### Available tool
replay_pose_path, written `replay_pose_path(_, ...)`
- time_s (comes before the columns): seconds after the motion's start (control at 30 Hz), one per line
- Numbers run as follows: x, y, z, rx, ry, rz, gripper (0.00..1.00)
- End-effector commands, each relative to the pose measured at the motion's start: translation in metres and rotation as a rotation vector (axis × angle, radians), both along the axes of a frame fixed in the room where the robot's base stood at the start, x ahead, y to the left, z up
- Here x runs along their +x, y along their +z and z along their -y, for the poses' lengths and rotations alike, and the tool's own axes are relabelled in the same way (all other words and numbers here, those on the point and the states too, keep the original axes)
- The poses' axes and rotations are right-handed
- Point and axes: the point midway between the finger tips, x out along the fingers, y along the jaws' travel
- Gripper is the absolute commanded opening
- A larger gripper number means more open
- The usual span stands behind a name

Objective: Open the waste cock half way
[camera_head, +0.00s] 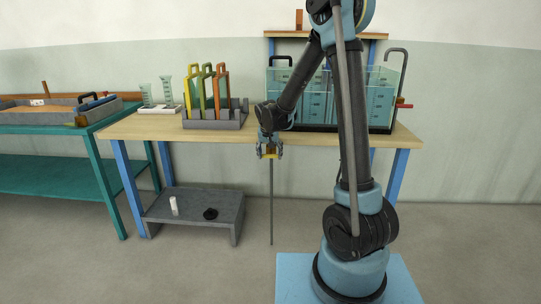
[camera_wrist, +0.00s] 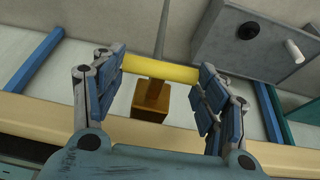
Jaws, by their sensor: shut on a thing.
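My gripper (camera_head: 270,152) is shut on a yellow bar (camera_wrist: 160,69), with a fingertip at each end of it in the wrist view. A brown block (camera_wrist: 150,102) and a thin grey rod (camera_wrist: 162,30) show at the bar. The rod also shows in the head view (camera_head: 271,205), hanging upright from my gripper in front of the table, its lower end near the floor. A glass flume (camera_head: 380,82) stands on the table's right part, partly behind my arm. A small red part (camera_head: 404,105) juts from its right end; I cannot tell whether it is the waste cock.
The wooden table (camera_head: 150,127) carries a grey rack (camera_head: 214,122) of coloured frames and two glass measures (camera_head: 167,92). Below is a low grey bench (camera_head: 190,205) with a white cylinder (camera_head: 174,205) and a black piece (camera_head: 210,213). A teal table (camera_head: 60,128) stands left. Floor in front is clear.

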Motion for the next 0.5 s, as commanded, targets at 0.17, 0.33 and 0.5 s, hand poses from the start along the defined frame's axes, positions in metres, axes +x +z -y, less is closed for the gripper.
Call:
replay_pose_path(0.17, 0.0002, -0.0001, -0.0025, -0.075, 0.000, -0.002, 0.43)
replay_pose_path(0.33, 0.0005, -0.0007, -0.0069, -0.196, 0.002, -0.006, 0.43)
replay_pose_path(0.5, 0.0010, -0.0018, -0.0104, -0.342, 0.001, -0.009, 0.43)
